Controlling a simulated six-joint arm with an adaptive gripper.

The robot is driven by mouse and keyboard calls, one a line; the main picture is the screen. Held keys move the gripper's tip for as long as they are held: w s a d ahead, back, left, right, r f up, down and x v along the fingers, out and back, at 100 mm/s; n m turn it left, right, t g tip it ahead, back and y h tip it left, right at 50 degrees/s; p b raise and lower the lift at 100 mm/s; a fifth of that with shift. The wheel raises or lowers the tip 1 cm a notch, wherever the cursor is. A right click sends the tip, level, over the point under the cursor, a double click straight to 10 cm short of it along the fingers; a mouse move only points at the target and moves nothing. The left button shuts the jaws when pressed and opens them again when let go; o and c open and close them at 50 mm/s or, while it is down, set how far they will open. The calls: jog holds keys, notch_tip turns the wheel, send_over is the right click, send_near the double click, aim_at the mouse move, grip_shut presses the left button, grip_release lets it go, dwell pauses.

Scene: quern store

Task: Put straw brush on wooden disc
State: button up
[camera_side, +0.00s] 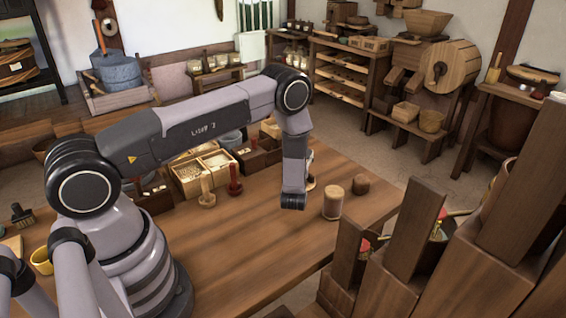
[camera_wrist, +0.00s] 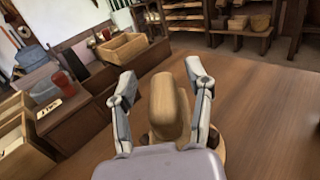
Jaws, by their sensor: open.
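My gripper (camera_side: 293,200) points down over the wooden table in the side view. In the wrist view its two fingers (camera_wrist: 164,85) stand apart, open, on either side of a tan, rounded wooden-looking piece (camera_wrist: 168,105). I cannot tell whether this piece is the straw brush, or whether the fingers touch it. A tan curved edge (camera_wrist: 218,148), possibly the wooden disc, shows low right of it, mostly hidden by my gripper. In the side view a small pale and dark thing (camera_side: 311,184) is partly hidden behind my gripper. A dark-bristled brush (camera_side: 22,215) is at the far left.
Tall wooden uprights (camera_side: 415,228) fill the right foreground. The front table is clear.

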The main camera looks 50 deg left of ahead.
jog(key=v, duration=1.1)
jog(key=shift+s+d, duration=0.15)
jog(key=s+a+r+n+g+y, duration=0.1)
jog(key=s+a+r+n+g, duration=0.3)
jog(key=r, duration=0.4)
jog(key=s+a+r+n+g, duration=0.1)
jog(key=s+r+n+g, duration=0.2)
jog(key=r+n+g, duration=0.3)
jog(key=s+a+r+n+g+y, duration=0.1)
jog(key=s+a+r+n+g, duration=0.25)
jog(key=r+n, duration=0.4)
jog(key=s+d+r+n+t+h, duration=0.3)
jog(key=s+d+r+h, duration=0.3)
jog(key=s, duration=0.3)
jog(key=s+d+r+n+t+h, duration=0.3)
jog(key=s+d+r+n+h, duration=0.2)
jog(key=s+d+n+h, duration=0.1)
jog(key=s+d+h, duration=0.1)
jog(key=s+h, duration=0.1)
jog(key=s, duration=0.1)
jog(key=shift+s+d+r+h, duration=0.25)
jog(key=shift+s+r+h, duration=0.1)
jog(key=shift+r+h, duration=0.05)
